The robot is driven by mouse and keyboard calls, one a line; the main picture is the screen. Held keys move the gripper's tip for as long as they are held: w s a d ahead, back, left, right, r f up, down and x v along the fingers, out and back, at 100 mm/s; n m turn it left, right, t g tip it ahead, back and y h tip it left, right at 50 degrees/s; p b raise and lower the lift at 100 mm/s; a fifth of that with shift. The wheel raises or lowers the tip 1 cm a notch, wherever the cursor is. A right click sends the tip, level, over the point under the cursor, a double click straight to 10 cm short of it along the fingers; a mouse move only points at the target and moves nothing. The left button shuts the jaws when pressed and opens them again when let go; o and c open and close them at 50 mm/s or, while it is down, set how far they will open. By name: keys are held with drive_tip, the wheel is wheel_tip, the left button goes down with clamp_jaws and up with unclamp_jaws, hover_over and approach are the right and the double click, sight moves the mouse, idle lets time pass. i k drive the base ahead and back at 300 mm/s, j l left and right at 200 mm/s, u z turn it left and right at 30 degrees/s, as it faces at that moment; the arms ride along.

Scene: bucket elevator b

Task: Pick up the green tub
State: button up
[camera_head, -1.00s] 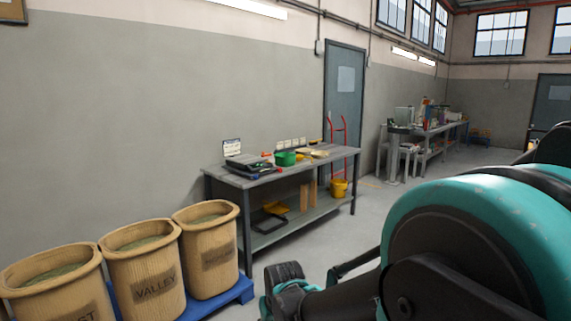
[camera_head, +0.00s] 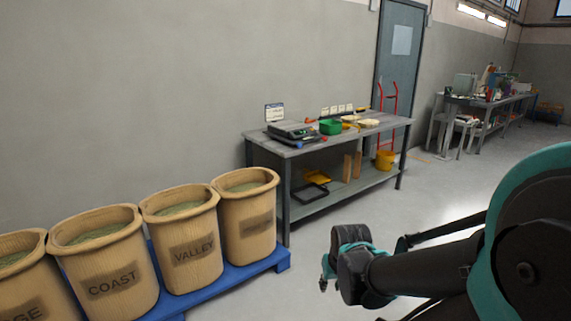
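The green tub (camera_head: 330,127) stands on top of the grey workbench (camera_head: 375,127) against the wall. It is small in view, between a dark scale-like device and some yellow items. My arm reaches in from the right, and what looks like its gripper end (camera_head: 338,272) is in the lower middle, in front of the bench and well apart from the tub. The fingers are not clear enough to tell whether they are open or shut.
Several tan sacks or bins, one marked VALLEY (camera_head: 190,250), stand on a blue pallet (camera_head: 255,268) at the left. A yellow bucket (camera_head: 385,160) is by the bench's lower right. A red hand truck (camera_head: 388,100) stands behind. Floor in front of the bench is open.

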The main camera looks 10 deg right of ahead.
sight(330, 127)
drive_tip(key=i+l+z, duration=0.2)
drive_tip(key=i+z, duration=0.2)
drive_tip(key=i, duration=0.3)
drive_tip(key=i+z, duration=0.35)
drive_tip(key=i, duration=0.4)
drive_tip(key=i+j+z, duration=0.2)
drive_tip(key=i+z, duration=0.2)
drive_tip(key=i, duration=0.3)
drive_tip(key=i+u, duration=0.1)
drive_tip(key=i, duration=0.5)
drive_tip(key=i+l+u, duration=0.1)
drive_tip(key=i, duration=0.45)
drive_tip(key=l, duration=0.1)
